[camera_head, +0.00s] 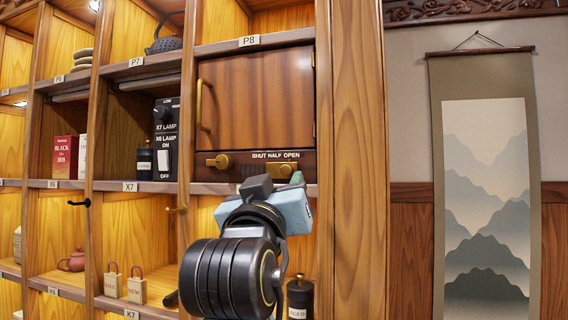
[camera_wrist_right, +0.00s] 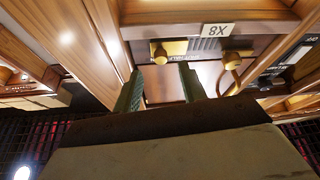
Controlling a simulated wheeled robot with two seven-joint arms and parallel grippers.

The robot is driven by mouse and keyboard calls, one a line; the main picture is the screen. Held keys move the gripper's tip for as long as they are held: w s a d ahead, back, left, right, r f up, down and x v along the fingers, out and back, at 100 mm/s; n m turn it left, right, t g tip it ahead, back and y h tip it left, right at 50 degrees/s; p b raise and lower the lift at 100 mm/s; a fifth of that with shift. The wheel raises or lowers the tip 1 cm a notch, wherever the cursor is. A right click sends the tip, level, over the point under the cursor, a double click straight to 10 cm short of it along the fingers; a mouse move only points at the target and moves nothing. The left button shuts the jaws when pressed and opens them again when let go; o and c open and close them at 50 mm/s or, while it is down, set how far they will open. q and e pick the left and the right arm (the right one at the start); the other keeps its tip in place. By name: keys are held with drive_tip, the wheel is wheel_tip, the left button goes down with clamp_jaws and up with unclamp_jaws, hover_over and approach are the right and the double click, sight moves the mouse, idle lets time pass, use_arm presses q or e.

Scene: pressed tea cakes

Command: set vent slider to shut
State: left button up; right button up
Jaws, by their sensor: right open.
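The vent slider is a brass knob (camera_head: 287,170) on a dark strip under the P8 door, marked SHUT HALF OPEN (camera_head: 275,156). The knob sits toward the right, near the OPEN end. In the right wrist view, which is upside down, it appears to be the left brass knob (camera_wrist_right: 160,52). My right gripper (camera_head: 292,182) is just below and in front of the strip and partly hides it. In the wrist view its two greenish fingers (camera_wrist_right: 161,80) are apart, with nothing between them, just short of the knob. My left gripper is not in view.
A second brass knob (camera_head: 221,160) is at the strip's left; it also shows in the wrist view (camera_wrist_right: 233,59). The P8 door (camera_head: 255,100) is closed, with a brass handle (camera_head: 202,105). A lamp switch panel (camera_head: 166,140) stands left. A thick wooden post (camera_head: 358,160) rises at right.

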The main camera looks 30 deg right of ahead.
sight(286, 172)
drive_tip(key=shift+p+x, duration=0.7)
drive_tip(key=shift+x, duration=1.65)
clamp_jaws()
